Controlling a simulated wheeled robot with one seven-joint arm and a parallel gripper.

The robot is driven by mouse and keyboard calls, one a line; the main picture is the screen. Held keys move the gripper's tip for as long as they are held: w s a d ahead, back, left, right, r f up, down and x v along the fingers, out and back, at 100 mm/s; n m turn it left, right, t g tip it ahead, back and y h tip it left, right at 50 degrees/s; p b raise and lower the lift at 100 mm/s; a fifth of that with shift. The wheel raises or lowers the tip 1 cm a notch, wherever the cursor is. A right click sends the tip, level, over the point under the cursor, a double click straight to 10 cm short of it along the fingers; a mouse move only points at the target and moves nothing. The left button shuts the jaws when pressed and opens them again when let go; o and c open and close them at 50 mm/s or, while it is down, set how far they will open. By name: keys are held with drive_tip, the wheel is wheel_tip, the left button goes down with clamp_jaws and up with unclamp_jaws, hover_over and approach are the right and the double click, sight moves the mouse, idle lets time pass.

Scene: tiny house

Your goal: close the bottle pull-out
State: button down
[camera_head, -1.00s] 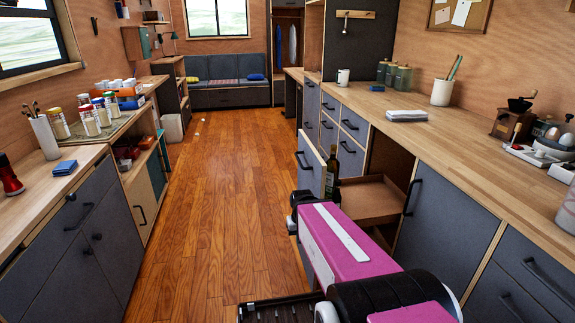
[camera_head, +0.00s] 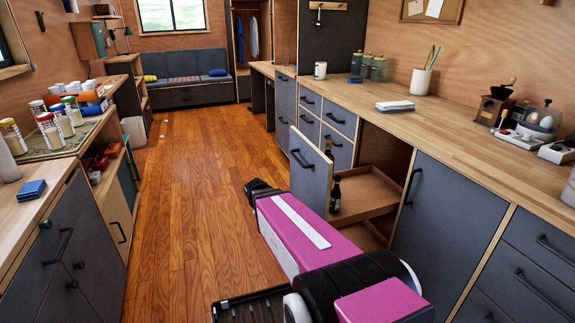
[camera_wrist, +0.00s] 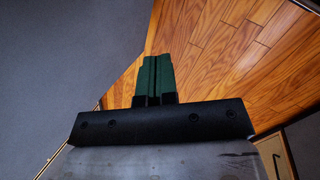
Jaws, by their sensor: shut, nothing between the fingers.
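The bottle pull-out stands open from the right-hand counter. Its grey front panel (camera_head: 310,172) with a black handle juts into the aisle, and its wooden shelf (camera_head: 366,192) shows behind it. A dark bottle (camera_head: 335,197) stands upright on the shelf, just behind the panel. My pink arm lies in front of the lower part of the pull-out. My gripper is hidden in the head view. In the wrist view my gripper (camera_wrist: 154,62) is shut and empty, its green fingertips together near a grey surface at left. I cannot tell whether they touch it.
The counter (camera_head: 440,125) runs along the right, with closed grey cabinets (camera_head: 445,210) nearer me. A shelf unit with jars (camera_head: 60,120) and low cabinets line the left. A sofa (camera_head: 183,90) stands at the far end.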

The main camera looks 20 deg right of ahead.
sight(293, 164)
drive_tip(key=w+d+r+n+t+h, duration=0.1)
drive_tip(key=w+r+n+h, duration=0.55)
drive_tip(key=w, duration=0.35)
drive_tip(key=w+d+r+n+h, duration=0.1)
drive_tip(key=w+r+n+h, duration=0.55)
drive_tip(key=w, duration=0.35)
drive_tip(key=d, duration=1.2)
drive_tip(key=shift+w+d+f+h, duration=0.2)
drive_tip(key=shift+d+h, duration=0.1)
drive_tip(key=shift+d, duration=0.05)
drive_tip(key=shift+d, duration=0.1)
drive_tip(key=w+d, duration=0.1)
drive_tip(key=d, duration=3.7)
drive_tip(key=shift+w+d, duration=0.2)
drive_tip(key=shift+d, duration=0.1)
drive_tip(key=shift+d+r, duration=0.1)
drive_tip(key=shift+d, duration=0.05)
drive_tip(key=a, duration=1.5)
drive_tip(key=shift+s, duration=0.3)
